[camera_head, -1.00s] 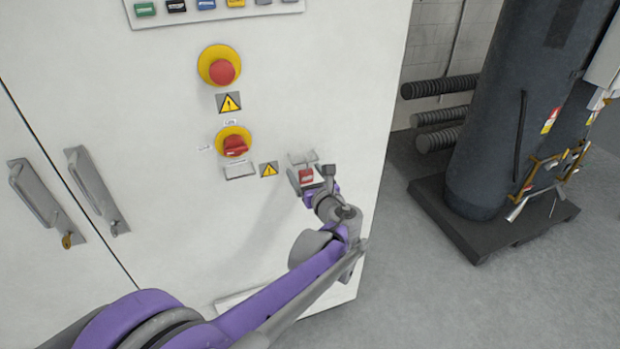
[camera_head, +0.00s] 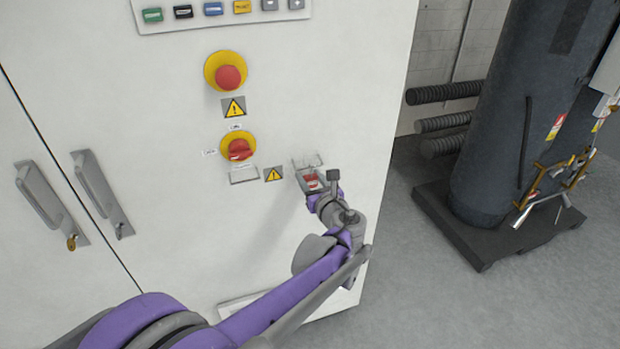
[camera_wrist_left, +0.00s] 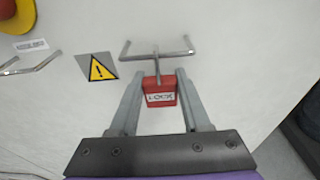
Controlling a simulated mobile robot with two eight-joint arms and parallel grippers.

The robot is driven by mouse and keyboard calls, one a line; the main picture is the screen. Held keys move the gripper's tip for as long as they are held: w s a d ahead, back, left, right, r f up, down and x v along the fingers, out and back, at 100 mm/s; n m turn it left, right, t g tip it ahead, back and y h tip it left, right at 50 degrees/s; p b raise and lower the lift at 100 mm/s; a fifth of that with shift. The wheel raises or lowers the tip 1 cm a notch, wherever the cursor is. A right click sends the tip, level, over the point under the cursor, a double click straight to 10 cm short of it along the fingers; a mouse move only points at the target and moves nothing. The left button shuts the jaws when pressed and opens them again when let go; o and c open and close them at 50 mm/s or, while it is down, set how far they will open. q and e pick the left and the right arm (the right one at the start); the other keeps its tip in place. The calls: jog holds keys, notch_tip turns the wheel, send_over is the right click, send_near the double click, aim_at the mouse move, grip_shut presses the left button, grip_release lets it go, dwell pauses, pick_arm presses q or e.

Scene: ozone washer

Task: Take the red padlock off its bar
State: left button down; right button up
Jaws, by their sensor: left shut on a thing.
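The red padlock (camera_head: 311,181) is small in the head view, at the front of the white cabinet. In the left wrist view the padlock (camera_wrist_left: 160,92) is upright, with a "LOCK" label facing me. Its grey shackle rises above the body and crosses the metal bar (camera_wrist_left: 175,53), a bent rod on the cabinet face. I cannot tell whether the shackle is around the bar or only in front of it. My left gripper (camera_wrist_left: 161,82) is shut on the padlock body, one finger on each side; in the head view the gripper (camera_head: 309,187) partly hides it. My right gripper is not in view.
A yellow warning sign (camera_head: 273,174), a red rotary switch (camera_head: 240,149) and a red emergency button (camera_head: 229,77) are on the cabinet (camera_head: 180,110) left of the padlock. A dark tank (camera_head: 505,120) stands on a black base at the right. Floor between is clear.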

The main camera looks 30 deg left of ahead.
pick_arm(q)
jog(key=shift+r, duration=0.1)
jog(key=shift+r+p, duration=0.6)
jog(key=shift+r, duration=0.35)
jog(key=shift+s+d, duration=0.1)
jog(key=f+v, duration=0.1)
jog(key=v, duration=1)
jog(key=shift+s+d+f, duration=0.25)
jog(key=shift+s+f, duration=0.05)
jog(key=shift+f, duration=0.05)
dwell(1.1)
dwell(0.6)
